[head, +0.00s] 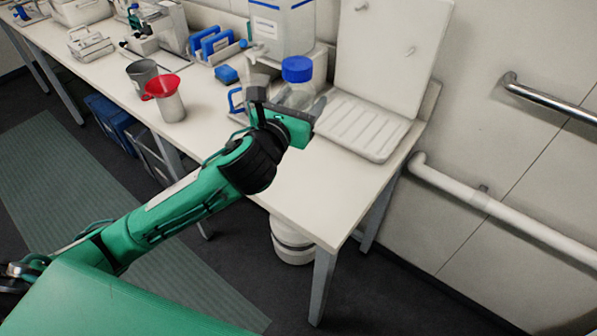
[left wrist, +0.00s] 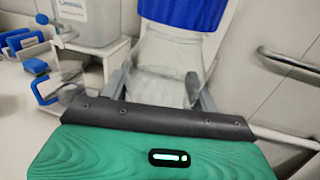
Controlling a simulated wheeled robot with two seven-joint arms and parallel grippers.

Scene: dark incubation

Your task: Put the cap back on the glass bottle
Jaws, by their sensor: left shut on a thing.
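The glass bottle (head: 296,94) is clear, stands upright near the right end of the bench and has a blue cap (head: 297,69) on top. The bottle (left wrist: 165,60) fills the middle of the left wrist view, with the blue cap (left wrist: 185,12) cut off by the top edge. Whether the cap is screwed tight cannot be seen. My left gripper (head: 288,104) is shut on the bottle's body, one finger on each side, below the cap. The bottle's base is hidden behind the gripper. My right gripper is in neither view.
A white drying rack (head: 365,127) stands close right of the bottle. A carboy (head: 281,25) with a spigot stands behind it. A blue-handled glass vessel is left of the gripper. The front bench corner is clear.

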